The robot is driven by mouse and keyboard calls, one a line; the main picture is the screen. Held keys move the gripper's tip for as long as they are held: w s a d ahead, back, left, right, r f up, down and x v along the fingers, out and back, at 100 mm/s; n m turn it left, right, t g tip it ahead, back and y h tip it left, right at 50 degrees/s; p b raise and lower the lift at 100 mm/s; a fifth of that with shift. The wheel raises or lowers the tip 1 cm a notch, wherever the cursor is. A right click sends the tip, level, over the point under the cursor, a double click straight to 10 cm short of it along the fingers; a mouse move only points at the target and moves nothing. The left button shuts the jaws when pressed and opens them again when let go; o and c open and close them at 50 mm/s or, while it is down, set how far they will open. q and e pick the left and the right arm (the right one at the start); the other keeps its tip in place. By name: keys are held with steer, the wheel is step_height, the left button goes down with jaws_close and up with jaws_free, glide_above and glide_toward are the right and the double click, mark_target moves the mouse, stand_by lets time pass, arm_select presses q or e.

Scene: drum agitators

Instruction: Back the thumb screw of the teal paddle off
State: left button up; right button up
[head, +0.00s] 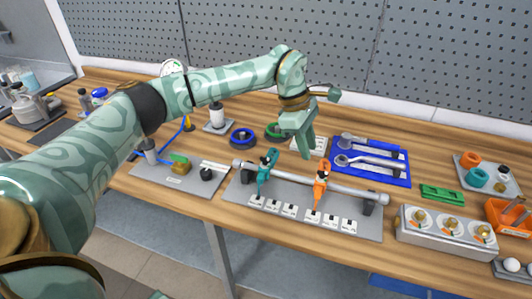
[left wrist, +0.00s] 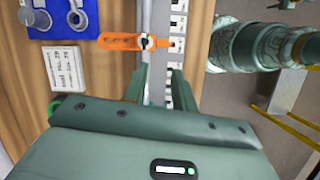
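The teal paddle (head: 265,176) hangs on a horizontal grey shaft (head: 345,189) above a grey base plate (head: 240,193). Its thumb screw is too small to make out. The orange paddle (head: 321,184) sits to its right on the same shaft and also shows in the left wrist view (left wrist: 120,41). My left gripper (head: 306,152) is above and behind the shaft, apart from both paddles, pointing down. In the left wrist view its two fingers (left wrist: 160,78) stand apart with nothing between them. My right gripper is not in view.
Several white labels (head: 273,207) line the base plate. A blue tray (head: 374,180) with tools lies behind on the right. A grey box with knobs (head: 445,232) stands at the front right. A blue ring (head: 242,137) lies behind on the left. A perforated panel (head: 420,55) closes the back.

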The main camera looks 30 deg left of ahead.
arm_select(q)
steer(key=a+r+n+y, duration=0.1)
steer(key=a+r+y, duration=0.1)
steer(key=a+r, duration=0.3)
steer(key=a+r+n+y, duration=0.1)
steer(key=a+r+y, duration=0.1)
steer(key=a, duration=0.5)
steer(key=b, duration=0.3)
glide_toward(265, 160)
steer(key=shift+g, duration=0.3)
steer(key=f, duration=0.8)
steer(key=shift+w+a+f, duration=0.1)
steer(key=shift+w+a, duration=0.25)
jaws_close()
